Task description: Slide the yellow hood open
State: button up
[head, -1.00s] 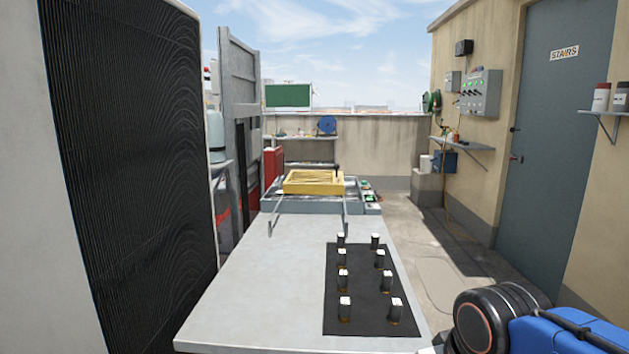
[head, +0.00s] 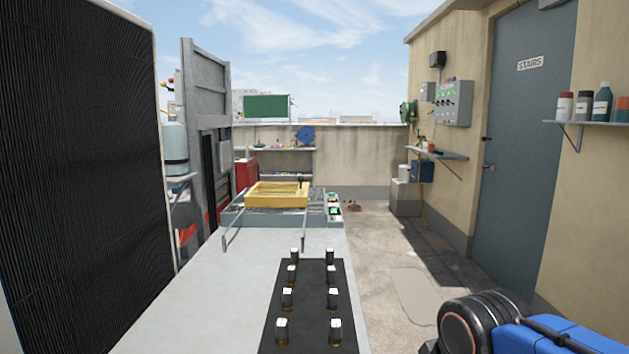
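The yellow hood (head: 277,195) sits at the far end of the long grey bench, on a grey unit. Two thin metal rails reach from the unit toward me over the bench top. The hood is well ahead of me, and how far open it stands cannot be told from here. My arm shows at the bottom right as a black and blue link, far from the hood. My gripper is outside the picture.
The bench (head: 205,290) bears a black mat (head: 308,310) with several black, white-topped pegs. A large condenser with a dark grille (head: 80,150) stands close at left. Clear floor (head: 400,290) runs along the bench's right side. A wall shelf (head: 590,122) with bottles juts out at right.

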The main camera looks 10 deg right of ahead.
aim_at(252, 199)
jog(key=i+l, duration=0.1)
jog(key=l, duration=0.3)
jog(key=i+l, duration=0.15)
jog(key=l, duration=0.3)
jog(key=i+l, duration=0.1)
jog(key=l, duration=0.3)
jog(key=i+l+u, duration=0.1)
jog(key=l, duration=0.35)
jog(key=i+l, duration=0.5)
jog(key=i, duration=0.2)
jog(key=i+l+u, duration=0.1)
jog(key=i+l, duration=0.35)
jog(key=i, duration=0.25)
